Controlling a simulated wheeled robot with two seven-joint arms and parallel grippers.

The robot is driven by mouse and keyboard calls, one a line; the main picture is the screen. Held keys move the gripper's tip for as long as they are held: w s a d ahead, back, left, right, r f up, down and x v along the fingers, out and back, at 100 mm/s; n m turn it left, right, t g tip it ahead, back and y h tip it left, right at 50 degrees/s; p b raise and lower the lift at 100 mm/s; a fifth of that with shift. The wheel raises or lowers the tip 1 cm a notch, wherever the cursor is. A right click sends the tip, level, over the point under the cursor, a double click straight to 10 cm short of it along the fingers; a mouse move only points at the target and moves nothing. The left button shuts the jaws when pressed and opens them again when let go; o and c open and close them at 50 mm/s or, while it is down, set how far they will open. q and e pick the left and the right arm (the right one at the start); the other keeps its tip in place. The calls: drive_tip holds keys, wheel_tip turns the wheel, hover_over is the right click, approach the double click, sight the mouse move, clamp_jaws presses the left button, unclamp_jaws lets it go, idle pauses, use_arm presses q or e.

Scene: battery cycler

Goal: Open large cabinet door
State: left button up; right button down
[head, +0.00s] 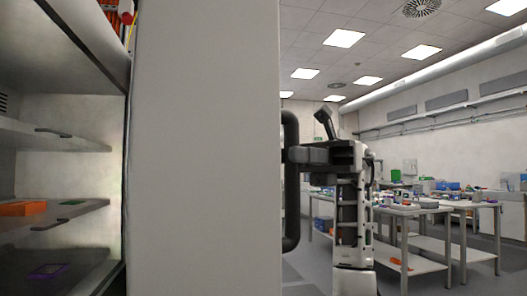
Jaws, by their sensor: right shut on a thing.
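The large cabinet door (205,150) is a pale grey panel standing swung open in the middle of the head view. A long black upright bar handle (290,225) shows at its right edge. My right gripper (294,155) is shut on this handle, around its middle part. The fingertips are partly hidden against the handle. The cabinet's inside (70,150) is exposed at the left. My left gripper is not in view.
The cabinet shelves (50,219) hold an orange item (22,208) and a few small flat things. To the right, work tables (420,211) carry several small objects. Grey floor (480,280) shows between and in front of them.

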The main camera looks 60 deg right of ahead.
drive_tip(key=shift+w, duration=0.1)
drive_tip(key=c, duration=1.5)
unclamp_jaws()
drive_tip(key=shift+a, duration=0.1)
drive_tip(key=shift+o, duration=0.8)
drive_tip(key=shift+d, duration=0.2)
drive_tip(key=s+d, duration=0.1)
drive_tip(key=d, duration=0.6)
drive_tip(key=shift+d+p, duration=0.15)
drive_tip(key=shift+p, duration=0.3)
drive_tip(key=shift+s+f, duration=0.1)
